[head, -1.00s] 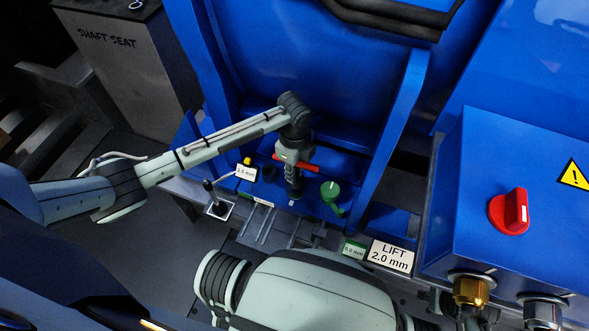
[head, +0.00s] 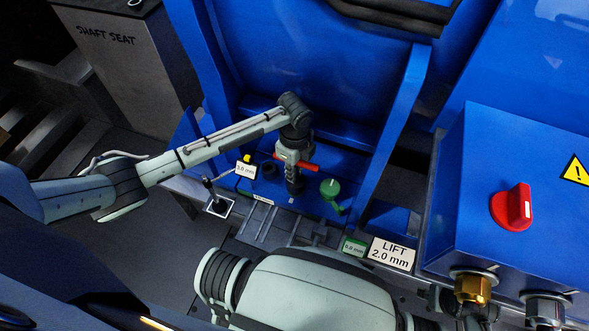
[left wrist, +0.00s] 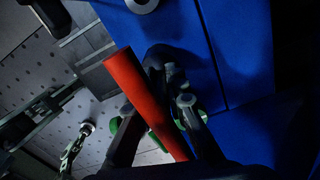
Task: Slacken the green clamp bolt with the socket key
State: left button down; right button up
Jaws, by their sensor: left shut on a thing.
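My left gripper (head: 294,172) is shut on a red-handled tool, the socket key (head: 311,167), at the blue machine frame. In the left wrist view the red handle (left wrist: 145,100) runs slantwise between the dark fingers. The key's lower end is hidden by the gripper. The green clamp bolt (head: 330,187), with a green part below it, is just right of the gripper in the head view, apart from it. Green also shows behind the fingers in the left wrist view. My right arm crosses the bottom; its gripper (head: 440,300) is dark and its fingers are unclear.
A small black lever (head: 209,190) stands left of the gripper. Labels include "LIFT 2.0 mm" (head: 393,252) and a green one (head: 353,247). A blue box with a red knob (head: 512,207) is at right. Blue frame posts flank the left gripper.

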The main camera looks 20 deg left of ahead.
pick_arm(q)
jog(key=shift+f+b, duration=0.4)
jog(key=shift+f, duration=0.45)
dwell(0.4)
jog(key=shift+r+n+p, duration=0.15)
jog(key=shift+n+p, duration=0.25)
jog(key=shift+p, duration=0.15)
jog(key=shift+n+p, duration=0.45)
jog(key=shift+n, duration=0.65)
jog(key=shift+f, duration=0.2)
jog(key=shift+s+n, duration=0.1)
jog(key=shift+n, duration=1.3)
